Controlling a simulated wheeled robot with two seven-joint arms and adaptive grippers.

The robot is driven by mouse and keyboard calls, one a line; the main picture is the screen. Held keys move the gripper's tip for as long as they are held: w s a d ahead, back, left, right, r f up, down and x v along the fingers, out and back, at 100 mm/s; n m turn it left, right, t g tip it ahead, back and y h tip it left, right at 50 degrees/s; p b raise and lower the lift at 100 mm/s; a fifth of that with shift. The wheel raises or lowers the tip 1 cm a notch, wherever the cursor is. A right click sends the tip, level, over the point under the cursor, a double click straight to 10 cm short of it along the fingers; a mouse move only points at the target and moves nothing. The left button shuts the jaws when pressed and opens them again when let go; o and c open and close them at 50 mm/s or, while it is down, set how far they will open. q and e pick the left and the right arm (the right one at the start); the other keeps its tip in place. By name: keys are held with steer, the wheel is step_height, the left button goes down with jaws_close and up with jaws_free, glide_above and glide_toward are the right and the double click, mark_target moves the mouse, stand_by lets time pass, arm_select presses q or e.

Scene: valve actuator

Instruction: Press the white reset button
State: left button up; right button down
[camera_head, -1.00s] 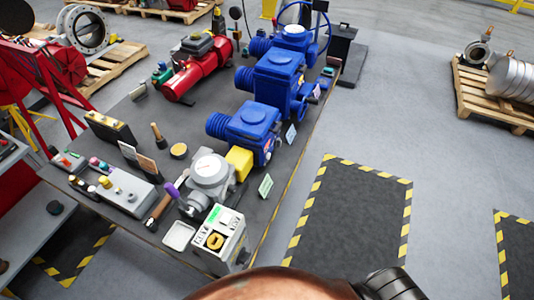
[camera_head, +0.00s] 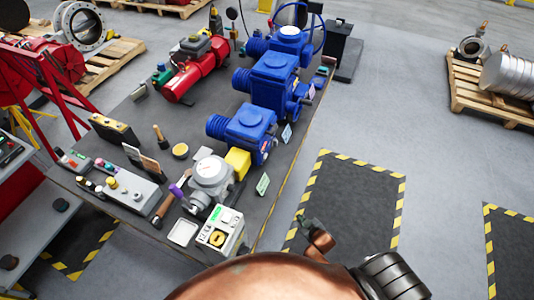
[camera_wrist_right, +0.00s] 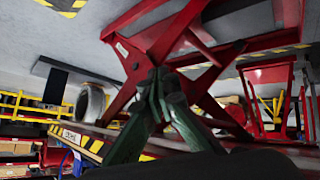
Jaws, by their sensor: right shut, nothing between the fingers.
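A grey control box (camera_head: 130,190) with a row of small coloured buttons lies at the left of the dark workbench in the head view. A small pale button (camera_head: 137,196) shows on its top, but I cannot tell whether it is the white reset button. A white box with a yellow round knob (camera_head: 218,239) stands at the bench's near corner. My left gripper is not in view.
A grey gauge-like unit (camera_head: 211,172), blue valve actuators (camera_head: 272,80) and a red actuator (camera_head: 197,72) stand on the bench. A hammer (camera_head: 166,208) and a small white tray (camera_head: 184,232) lie near the front. A striped floor mat (camera_head: 350,190) lies right of the bench.

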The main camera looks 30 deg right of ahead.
mark_target(265, 156)
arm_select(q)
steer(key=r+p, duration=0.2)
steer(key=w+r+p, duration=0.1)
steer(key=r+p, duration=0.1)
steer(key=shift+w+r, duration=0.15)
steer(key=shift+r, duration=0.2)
arm_select(e)
steer(key=w+r+t, duration=0.1)
steer(key=w+r, duration=0.3)
steer(key=r, duration=0.5)
steer(key=w+r+n+t, duration=0.1)
steer(key=w+r+t, duration=0.1)
steer(key=w+r, duration=0.3)
steer(key=w+r+t, duration=0.2)
steer(key=w+r, duration=0.2)
steer(key=r, duration=1)
steer(key=shift+w+d+n, duration=0.15)
steer(key=shift+n, duration=0.25)
steer(key=shift+r, duration=0.1)
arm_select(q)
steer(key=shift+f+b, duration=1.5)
arm_select(e)
steer(key=w+a, duration=0.5)
steer(key=w, duration=0.1)
steer(key=shift+w+a, duration=0.3)
steer(key=shift+a, duration=0.05)
steer(key=shift+w+a, duration=0.3)
steer(key=shift+w, duration=0.05)
